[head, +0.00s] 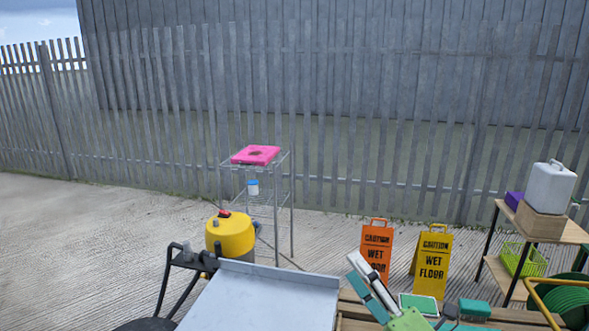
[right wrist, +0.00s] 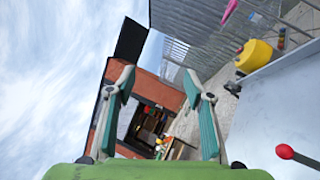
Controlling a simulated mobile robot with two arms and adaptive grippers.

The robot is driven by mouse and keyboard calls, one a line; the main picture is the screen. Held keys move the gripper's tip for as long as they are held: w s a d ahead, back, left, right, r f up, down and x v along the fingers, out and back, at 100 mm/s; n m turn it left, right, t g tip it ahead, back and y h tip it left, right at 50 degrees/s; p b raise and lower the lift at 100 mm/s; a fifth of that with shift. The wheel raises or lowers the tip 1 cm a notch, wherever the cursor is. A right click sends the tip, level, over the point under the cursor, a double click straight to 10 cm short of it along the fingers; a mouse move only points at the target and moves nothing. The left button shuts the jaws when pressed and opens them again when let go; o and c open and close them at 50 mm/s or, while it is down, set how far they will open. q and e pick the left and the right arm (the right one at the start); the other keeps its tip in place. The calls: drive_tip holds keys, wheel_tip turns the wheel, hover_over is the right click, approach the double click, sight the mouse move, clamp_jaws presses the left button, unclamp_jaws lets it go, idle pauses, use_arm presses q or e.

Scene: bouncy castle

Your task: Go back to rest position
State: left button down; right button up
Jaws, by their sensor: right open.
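My right gripper (head: 353,269) is raised at the lower middle of the head view, with its green body below and its teal-padded fingers pointing up and left. In the right wrist view its two fingers (right wrist: 158,78) stand wide apart with nothing between them. It is open and empty. My left gripper is not in view.
A grey metal surface (head: 265,297) lies left of the gripper, with a yellow-topped vacuum (head: 232,236) behind it. Orange (head: 377,238) and yellow (head: 432,262) wet-floor signs stand behind the gripper. A wire rack (head: 284,165) holds a pink item (head: 256,155). A shelf (head: 568,232) stands right.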

drive_tip(key=s+d+f+m+g+h, duration=0.2)
drive_tip(key=s+d+f+m+h, duration=0.15)
drive_tip(key=f+m, duration=0.35)
drive_tip(key=s+d+f+m+g+h, duration=0.2)
drive_tip(key=s+d+f+m+h, duration=0.15)
drive_tip(key=f+m+h, duration=0.2)
drive_tip(key=s+d+f+m+g+h, duration=0.2)
drive_tip(key=s+d+f+m+h, duration=0.15)
drive_tip(key=f+m, duration=0.35)
drive_tip(key=s+a+f+m+g+y, duration=0.1)
drive_tip(key=s+f+m+g, duration=0.25)
drive_tip(key=s+f, duration=0.45)
drive_tip(key=s+a+f+m+g+y, duration=0.1)
drive_tip(key=s+f+m+g, duration=0.3)
drive_tip(key=s, duration=0.7)
wheel_tip(320, 180, down, 30)
drive_tip(key=s+n+g+b, duration=0.2)
drive_tip(key=s+g+b, duration=0.1)
drive_tip(key=b, duration=0.2)
drive_tip(key=s+d+f+b, duration=0.1)
drive_tip(key=s+f+b, duration=0.1)
drive_tip(key=s+f, duration=0.6)
drive_tip(key=s+d+f+g+b, duration=0.1)
drive_tip(key=s+f+b, duration=0.2)
drive_tip(key=s+f, duration=0.5)
wheel_tip(320, 180, down, 6)
drive_tip(key=shift+s+r, duration=0.2)
drive_tip(key=shift+s, duration=0.05)
drive_tip(key=shift+d, duration=0.1)
